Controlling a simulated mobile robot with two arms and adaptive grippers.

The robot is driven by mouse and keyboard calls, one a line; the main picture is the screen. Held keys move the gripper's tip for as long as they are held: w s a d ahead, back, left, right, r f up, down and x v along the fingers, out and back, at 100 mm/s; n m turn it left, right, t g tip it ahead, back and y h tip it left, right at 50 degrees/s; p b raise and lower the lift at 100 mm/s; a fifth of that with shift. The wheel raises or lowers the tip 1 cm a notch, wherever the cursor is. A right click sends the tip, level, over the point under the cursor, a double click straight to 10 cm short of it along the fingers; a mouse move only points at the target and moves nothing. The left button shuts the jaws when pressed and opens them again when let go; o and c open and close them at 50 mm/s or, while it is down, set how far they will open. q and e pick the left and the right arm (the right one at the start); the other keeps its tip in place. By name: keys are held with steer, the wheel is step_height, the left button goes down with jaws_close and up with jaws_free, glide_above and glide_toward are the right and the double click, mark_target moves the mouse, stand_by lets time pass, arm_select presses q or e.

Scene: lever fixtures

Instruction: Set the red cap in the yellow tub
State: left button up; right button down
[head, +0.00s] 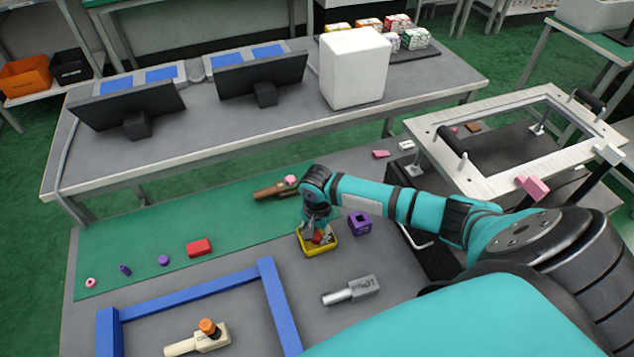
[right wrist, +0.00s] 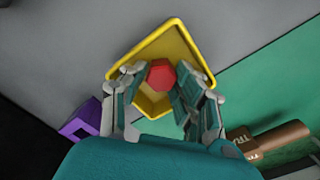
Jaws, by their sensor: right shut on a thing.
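The yellow tub (head: 320,250) stands on the grey table at the edge of the green mat, below my right arm. My right gripper (head: 318,232) points down over the tub. It is shut on the red cap (head: 317,238). In the right wrist view the red cap (right wrist: 161,73) sits between the fingertips (right wrist: 158,80), with the yellow tub (right wrist: 195,52) behind it. I cannot tell whether the cap touches the tub floor. My left gripper is not in view.
A purple box (head: 360,224) stands close right of the tub. A brown fixture (head: 272,191) lies behind it, and a grey lever fixture (head: 352,290) in front. A red block (head: 199,248) and a blue frame (head: 280,305) are to the left. The mat between is clear.

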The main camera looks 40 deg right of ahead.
mark_target(317, 235)
steer(key=shift+f, duration=0.2)
steer(key=c, duration=1.3)
jaws_free()
steer(key=shift+f, duration=0.1)
steer(key=shift+o, duration=0.2)
step_height(317, 235, up, 12)
steer(key=p, duration=0.1)
steer(key=shift+r, duration=0.2)
